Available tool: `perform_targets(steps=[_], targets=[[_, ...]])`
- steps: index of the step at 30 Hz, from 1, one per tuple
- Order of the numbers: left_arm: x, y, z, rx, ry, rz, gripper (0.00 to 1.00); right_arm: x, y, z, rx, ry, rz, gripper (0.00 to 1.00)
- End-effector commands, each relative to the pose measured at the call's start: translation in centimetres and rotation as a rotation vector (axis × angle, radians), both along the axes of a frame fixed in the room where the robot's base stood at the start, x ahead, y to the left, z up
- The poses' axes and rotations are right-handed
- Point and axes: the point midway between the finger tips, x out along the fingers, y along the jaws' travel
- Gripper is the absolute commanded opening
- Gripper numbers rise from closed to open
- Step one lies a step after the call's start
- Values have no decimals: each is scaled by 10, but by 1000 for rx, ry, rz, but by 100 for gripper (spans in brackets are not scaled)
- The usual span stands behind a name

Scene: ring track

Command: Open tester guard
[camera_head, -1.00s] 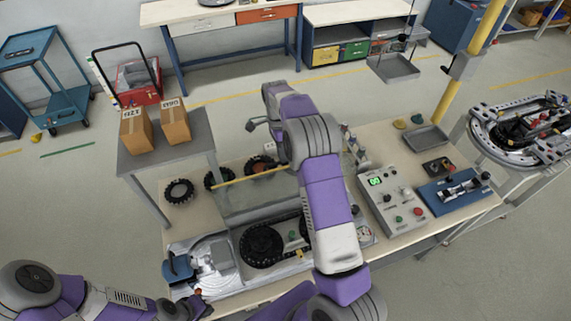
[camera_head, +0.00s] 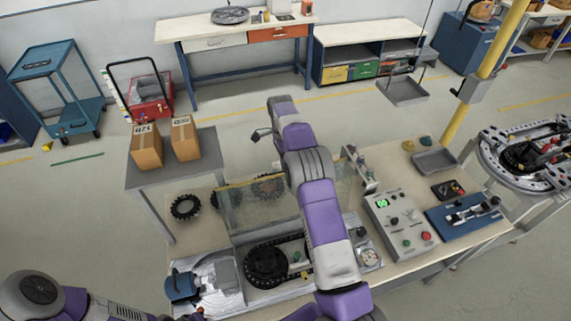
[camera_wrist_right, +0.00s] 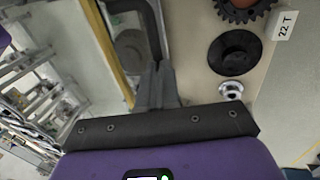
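The tester guard (camera_head: 262,205) is a clear panel standing raised behind the black toothed wheel (camera_head: 266,262) of the tester. My right arm crosses in front of its right end and hides my right fingers in the head view. In the right wrist view, the yellow edge bar (camera_wrist_right: 108,50) of the guard runs left of my right gripper (camera_wrist_right: 157,85). A dark bent handle (camera_wrist_right: 152,25) reaches down to the fingertips, which look closed on its end. My left arm shows at the lower left; its gripper is out of frame.
The control box (camera_head: 396,222) and a blue fixture (camera_head: 465,215) stand on the bench at the right. Two cartons (camera_head: 146,146) stand on a grey side table. A yellow post (camera_head: 488,62) rises behind.

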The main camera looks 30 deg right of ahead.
Motion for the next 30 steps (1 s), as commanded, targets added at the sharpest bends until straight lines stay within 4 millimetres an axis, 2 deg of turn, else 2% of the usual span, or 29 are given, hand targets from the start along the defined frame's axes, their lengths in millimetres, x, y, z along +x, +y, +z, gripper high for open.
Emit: perform_targets(steps=[1,4,9,12,19,25,30], targets=[[0,0,-3,0,0,0,0,-18,7,-37,27,88,-6,0],[0,0,-3,0,0,0,0,-18,7,-37,27,87,-6,0],[0,0,-3,0,0,0,0,-17,7,-37,27,87,-5,27],[0,0,-3,0,0,0,0,-17,7,-37,27,87,-5,38],[0,0,-3,0,0,0,0,-16,7,-37,25,81,-3,38],[0,0,-6,0,0,0,0,-12,5,-22,22,67,-3,38],[0,0,-9,0,0,0,0,-3,3,14,13,41,-3,38]])
